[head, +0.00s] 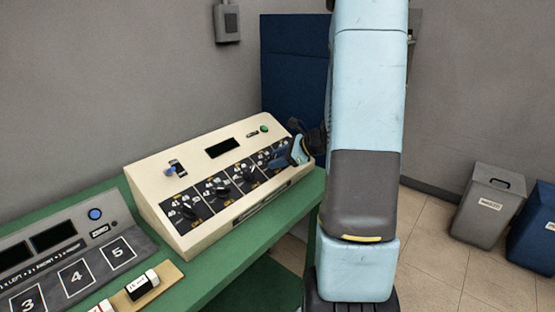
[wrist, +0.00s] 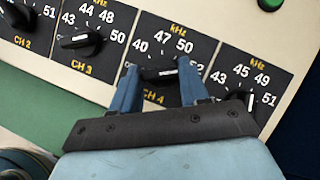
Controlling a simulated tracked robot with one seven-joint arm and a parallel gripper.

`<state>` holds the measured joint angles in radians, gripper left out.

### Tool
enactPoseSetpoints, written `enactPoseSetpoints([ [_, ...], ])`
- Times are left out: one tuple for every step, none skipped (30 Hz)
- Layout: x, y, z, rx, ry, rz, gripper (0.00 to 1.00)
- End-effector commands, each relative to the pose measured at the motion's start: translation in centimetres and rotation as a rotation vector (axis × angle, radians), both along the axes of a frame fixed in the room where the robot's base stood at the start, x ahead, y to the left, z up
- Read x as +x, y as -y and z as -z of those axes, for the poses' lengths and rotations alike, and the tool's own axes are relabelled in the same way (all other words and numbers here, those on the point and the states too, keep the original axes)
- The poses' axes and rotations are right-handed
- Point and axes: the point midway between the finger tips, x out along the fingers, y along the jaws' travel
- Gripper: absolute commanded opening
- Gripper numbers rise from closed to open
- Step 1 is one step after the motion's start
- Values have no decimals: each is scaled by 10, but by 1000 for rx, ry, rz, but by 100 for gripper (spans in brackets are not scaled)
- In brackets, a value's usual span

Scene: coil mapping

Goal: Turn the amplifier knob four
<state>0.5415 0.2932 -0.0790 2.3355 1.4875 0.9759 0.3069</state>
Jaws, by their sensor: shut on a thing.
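The amplifier is a cream sloped console (head: 150,186) on the green bench in the head view, with a row of black kHz dials. In the wrist view the knob on the panel marked CH 4 (wrist: 158,73) is a black bar with a white mark on its right side, among the numbers 40, 47 and 50. My gripper (wrist: 160,82) has one blue finger on each side of this knob and is shut on it. In the head view my gripper (head: 291,156) is at the console's right end, and its fingertips and the knob are hard to make out.
The CH 3 knob (wrist: 80,39) is to the left and another knob (wrist: 240,97) is close beside my right finger. A grey console (head: 70,245) with numbered squares stands at the left. Grey (head: 486,205) and blue (head: 533,235) bins stand on the floor at right.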

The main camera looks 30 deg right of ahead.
Motion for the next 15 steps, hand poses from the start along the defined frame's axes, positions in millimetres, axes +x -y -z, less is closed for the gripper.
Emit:
enactPoseSetpoints([
  [-3,0,3,4,-10,11,14],
  [-3,0,3,7,-11,16,14],
  [-3,0,3,10,-13,20,14],
  [-3,0,3,11,-13,23,14],
  [-3,0,3,12,-14,25,14],
  [-3,0,3,13,-14,27,14],
  [-3,0,3,14,-15,29,14],
  [-3,0,3,14,-15,29,14],
  [-3,0,3,15,-15,30,14],
  [-3,0,3,15,-15,30,14],
  [-3,0,3,16,-15,29,14],
  [-3,0,3,16,-15,29,14],
  [-3,0,3,16,-15,29,14],
  [-3,0,3,16,-15,29,14],
  [-3,0,3,15,-14,29,14],
])
